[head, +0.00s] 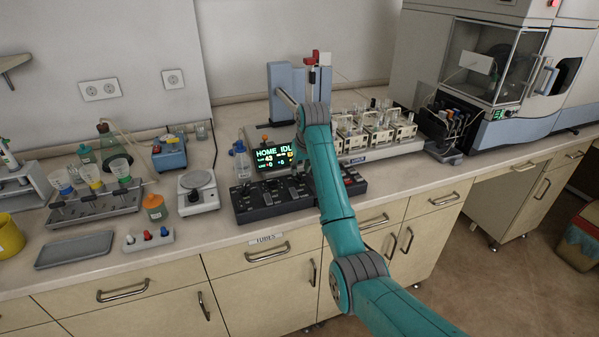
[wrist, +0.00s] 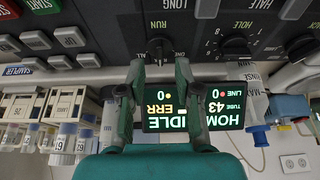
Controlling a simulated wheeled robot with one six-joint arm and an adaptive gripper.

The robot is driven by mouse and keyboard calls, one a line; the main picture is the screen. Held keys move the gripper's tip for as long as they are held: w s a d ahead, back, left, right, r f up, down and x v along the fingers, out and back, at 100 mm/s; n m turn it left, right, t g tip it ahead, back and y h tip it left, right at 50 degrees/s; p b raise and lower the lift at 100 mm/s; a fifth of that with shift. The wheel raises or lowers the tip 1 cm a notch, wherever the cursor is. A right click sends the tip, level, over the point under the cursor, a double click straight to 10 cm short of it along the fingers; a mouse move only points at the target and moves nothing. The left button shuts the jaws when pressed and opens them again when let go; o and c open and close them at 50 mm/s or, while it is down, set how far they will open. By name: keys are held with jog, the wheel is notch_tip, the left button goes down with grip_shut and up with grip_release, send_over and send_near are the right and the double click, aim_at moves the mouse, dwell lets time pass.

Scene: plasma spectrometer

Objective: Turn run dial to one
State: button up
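The run dial (wrist: 160,49) is a small dark knob under the "RUN" label on the black control panel (wrist: 110,20), upside down in the wrist view. My gripper (wrist: 160,66) is open, with one finger to each side just short of the dial. I cannot tell whether either finger touches it. A lit display (wrist: 200,110) between and behind the fingers reads HOME IDLE, tube 43, line 0, ERR 0. In the head view the panel (head: 262,213) lies on the bench below the display (head: 274,156). My arm hides the gripper tips and the dial there.
Another dark knob (wrist: 236,47) sits beside the run dial, near the "HOLE" label. Grey keys (wrist: 68,36) and red and green buttons lie at the left of the wrist view. Sampler racks (head: 375,132) stand behind the panel. A balance (head: 198,192) stands to its left.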

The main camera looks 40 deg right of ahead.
aim_at(299, 177)
jog(key=shift+x, duration=1.3)
jog(key=shift+c, duration=0.2)
grip_shut()
jog(key=n+y, duration=0.1)
jog(key=n, duration=0.3)
jog(key=shift+d+n+y, duration=0.15)
jog(key=shift+n+y, duration=0.15)
jog(key=shift+y, duration=0.1)
jog(key=shift+n+g+y, duration=0.3)
jog(key=shift+n+y, duration=0.6)
jog(key=shift+n, duration=1.7)
